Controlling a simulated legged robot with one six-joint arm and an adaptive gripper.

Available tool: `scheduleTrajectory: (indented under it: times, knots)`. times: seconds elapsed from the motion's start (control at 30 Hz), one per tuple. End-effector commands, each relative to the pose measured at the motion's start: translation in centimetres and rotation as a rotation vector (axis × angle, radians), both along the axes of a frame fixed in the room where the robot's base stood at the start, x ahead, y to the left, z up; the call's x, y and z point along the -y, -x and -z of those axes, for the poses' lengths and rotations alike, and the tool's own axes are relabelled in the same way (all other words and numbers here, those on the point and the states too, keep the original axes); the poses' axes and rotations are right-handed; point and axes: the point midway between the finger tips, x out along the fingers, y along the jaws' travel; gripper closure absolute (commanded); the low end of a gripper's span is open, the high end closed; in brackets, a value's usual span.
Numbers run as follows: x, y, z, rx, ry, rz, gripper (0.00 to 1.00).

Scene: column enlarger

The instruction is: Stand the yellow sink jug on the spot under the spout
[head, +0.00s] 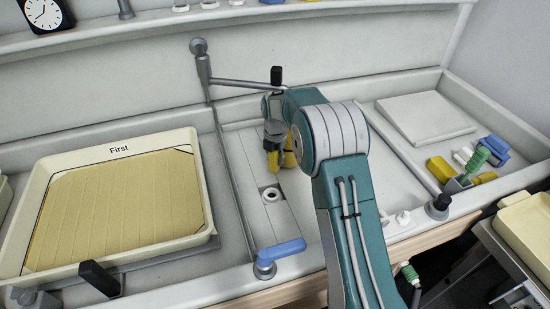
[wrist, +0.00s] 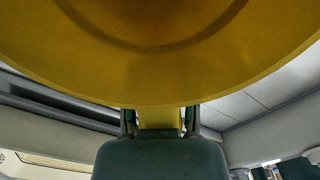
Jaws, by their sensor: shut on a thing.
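The yellow sink jug (head: 289,158) is in my gripper (head: 274,138), over the narrow sink in the middle of the head view. My arm hides most of the jug there. In the wrist view the jug (wrist: 160,60) fills the top of the picture, and my gripper (wrist: 160,120) is shut on a yellow part below its body, apparently the handle. The spout (head: 240,84) is a grey pipe reaching right from a post, its end close behind my gripper. Whether the jug touches the sink floor cannot be told. No marked spot shows clearly under the spout.
A cream tray (head: 25,225) labelled "First" stands left of the sink. A round drain fitting (head: 271,195) and a blue lever (head: 281,250) are in front of the jug. A white board (head: 425,118) and several small tools lie at the right.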

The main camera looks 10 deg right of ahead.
Motion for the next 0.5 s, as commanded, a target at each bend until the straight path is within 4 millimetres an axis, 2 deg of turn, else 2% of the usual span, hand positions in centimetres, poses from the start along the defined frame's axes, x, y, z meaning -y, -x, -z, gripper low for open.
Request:
scheduleTrajectory:
  times: [0.5]
  knots:
    - [0.00,-0.01,0.54,0.000,0.000,0.000,1.00]
